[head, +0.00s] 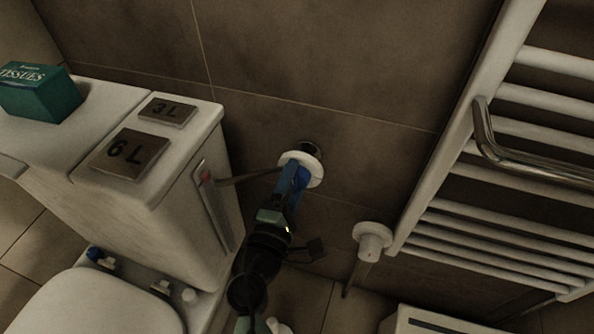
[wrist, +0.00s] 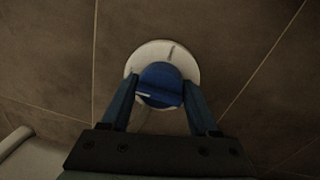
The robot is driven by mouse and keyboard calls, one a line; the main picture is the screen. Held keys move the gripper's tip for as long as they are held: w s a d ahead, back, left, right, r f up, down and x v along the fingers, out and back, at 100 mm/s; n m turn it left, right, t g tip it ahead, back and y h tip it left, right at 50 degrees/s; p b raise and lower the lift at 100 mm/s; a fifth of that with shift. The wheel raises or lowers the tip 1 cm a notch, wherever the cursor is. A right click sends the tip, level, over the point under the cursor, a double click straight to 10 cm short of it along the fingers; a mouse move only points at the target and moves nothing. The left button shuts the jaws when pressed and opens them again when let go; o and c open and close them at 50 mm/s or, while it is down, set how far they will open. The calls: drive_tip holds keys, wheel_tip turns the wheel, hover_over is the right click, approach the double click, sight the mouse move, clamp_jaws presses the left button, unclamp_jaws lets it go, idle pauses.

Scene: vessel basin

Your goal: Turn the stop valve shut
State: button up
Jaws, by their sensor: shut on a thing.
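The stop valve has a round blue knob (wrist: 160,85) on a round white plate (wrist: 182,60) against the tiled wall. In the wrist view a white line shows on the knob's left side, and a dark mark shows on the plate above right. My gripper (wrist: 160,98) has one finger on each side of the knob and is shut on it. In the head view my gripper (head: 293,183) reaches up to the white plate (head: 313,166). The knob is partly hidden there by my fingers.
A white toilet cistern (head: 190,195) with flush plates and a green tissue box (head: 40,92) stands left. A grey pipe runs from it towards the valve. A white towel radiator (head: 500,215) and its valve (head: 372,240) are at right.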

drive_tip(key=shift+s+a+f, duration=0.1)
drive_tip(key=shift+f, duration=0.2)
drive_tip(key=o, duration=1.1)
drive_tip(key=shift+o, duration=1.1)
drive_tip(key=shift+r, duration=0.1)
drive_tip(key=shift+r, duration=0.1)
drive_tip(key=p+v, duration=0.1)
drive_tip(key=v, duration=1.2)
